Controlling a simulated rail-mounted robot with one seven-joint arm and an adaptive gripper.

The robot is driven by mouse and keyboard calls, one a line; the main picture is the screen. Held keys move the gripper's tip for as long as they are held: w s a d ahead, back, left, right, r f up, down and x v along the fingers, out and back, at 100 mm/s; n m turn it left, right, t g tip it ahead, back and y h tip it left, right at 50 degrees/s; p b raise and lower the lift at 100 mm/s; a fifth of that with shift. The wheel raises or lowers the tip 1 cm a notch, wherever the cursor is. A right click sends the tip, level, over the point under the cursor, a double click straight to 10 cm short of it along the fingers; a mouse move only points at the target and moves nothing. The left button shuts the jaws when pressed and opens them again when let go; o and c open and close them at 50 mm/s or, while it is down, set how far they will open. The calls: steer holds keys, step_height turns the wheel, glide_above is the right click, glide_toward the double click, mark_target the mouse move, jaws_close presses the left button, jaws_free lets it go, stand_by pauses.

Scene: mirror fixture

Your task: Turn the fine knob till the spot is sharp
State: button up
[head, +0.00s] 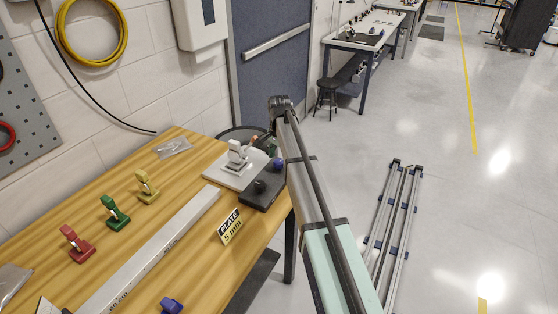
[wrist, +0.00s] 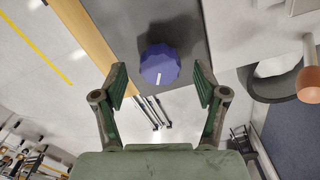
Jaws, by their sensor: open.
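A violet-blue faceted knob (wrist: 160,65) with a short white mark lies between and slightly beyond the fingertips of my gripper (wrist: 161,87) in the wrist view. My gripper is open, with a gap on both sides of the knob. In the head view the knob (head: 279,163) is small, beside my arm at the dark base plate (head: 252,201). A black knob (head: 259,187) stands on the same plate. A white mount (head: 238,155) stands on a pale plate behind it. I see no light spot in either view. My arm hides part of the fixture.
The wooden bench (head: 190,253) carries a long metal rail (head: 150,255), a "PLATE 5 mm" sign (head: 231,227) and red (head: 76,244), green (head: 114,212) and yellow (head: 146,187) clamps. A copper-tipped part (wrist: 311,82) shows at the wrist view's right.

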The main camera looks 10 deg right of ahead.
mark_target(279, 161)
step_height(279, 161, up, 11)
stand_by(0.4)
